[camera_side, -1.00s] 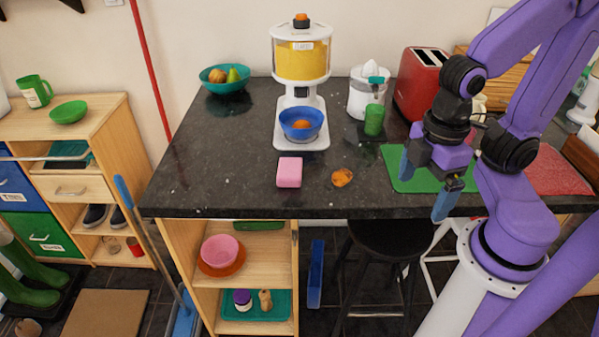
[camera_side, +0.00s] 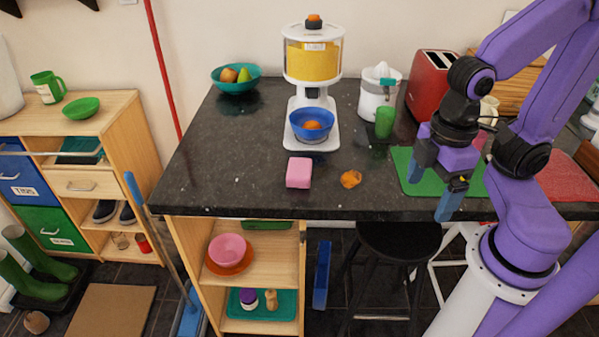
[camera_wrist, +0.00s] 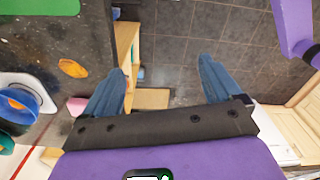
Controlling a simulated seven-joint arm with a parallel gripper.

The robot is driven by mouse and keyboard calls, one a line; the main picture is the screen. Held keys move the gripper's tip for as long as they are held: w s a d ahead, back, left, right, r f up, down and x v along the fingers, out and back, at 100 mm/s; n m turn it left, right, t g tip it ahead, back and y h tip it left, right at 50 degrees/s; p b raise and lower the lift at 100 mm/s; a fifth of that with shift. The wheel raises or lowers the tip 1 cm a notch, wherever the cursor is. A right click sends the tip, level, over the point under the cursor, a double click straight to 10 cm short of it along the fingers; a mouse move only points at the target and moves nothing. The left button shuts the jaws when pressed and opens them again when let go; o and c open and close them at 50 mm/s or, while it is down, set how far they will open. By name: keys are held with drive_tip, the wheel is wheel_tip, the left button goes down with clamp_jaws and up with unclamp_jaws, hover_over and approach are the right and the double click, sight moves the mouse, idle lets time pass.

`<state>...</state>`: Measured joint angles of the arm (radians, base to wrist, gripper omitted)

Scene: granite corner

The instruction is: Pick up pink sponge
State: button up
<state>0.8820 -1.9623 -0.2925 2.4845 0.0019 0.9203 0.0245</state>
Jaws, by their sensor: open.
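The pink sponge (camera_side: 299,172) is a small block lying on the dark granite counter (camera_side: 240,180), near its front edge, left of centre in the side view. In the wrist view the sponge (camera_wrist: 76,105) shows at the left, partly hidden behind the left finger. My gripper (camera_side: 432,205) is open and empty, with blue fingers pointing down near the front edge by the green mat. It is well to the right of the sponge and apart from it. In the wrist view the open fingers (camera_wrist: 162,66) have floor tiles between them.
An orange piece (camera_side: 350,179) lies between sponge and gripper. Behind the sponge stands a dispenser (camera_side: 313,60) with a blue bowl (camera_side: 311,124). A green cup (camera_side: 384,122), green mat (camera_side: 408,178) and red toaster (camera_side: 432,82) are to the right. The counter left of the sponge is clear.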

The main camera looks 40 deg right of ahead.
drive_tip(key=w+a+r+m, duration=0.2)
drive_tip(key=w+m, duration=0.3)
drive_tip(key=w, duration=0.2)
drive_tip(key=w+a+r+m, duration=0.1)
drive_tip(key=w+a+m, duration=0.2)
drive_tip(key=w+m, duration=0.35)
drive_tip(key=r+m, duration=0.2)
drive_tip(key=m, duration=0.8)
hover_over(299, 167)
drive_tip(key=f, duration=1.1)
drive_tip(key=shift+s+a+f, duration=0.1)
drive_tip(key=shift+s+f, duration=0.1)
drive_tip(key=shift+s, duration=0.15)
drive_tip(key=shift+w+f, duration=0.15)
drive_tip(key=shift+f, duration=1.35)
drive_tip(key=shift+w+f, duration=0.1)
drive_tip(key=shift+f, duration=1.4)
drive_tip(key=shift+c, duration=0.3)
drive_tip(key=c, duration=1.1)
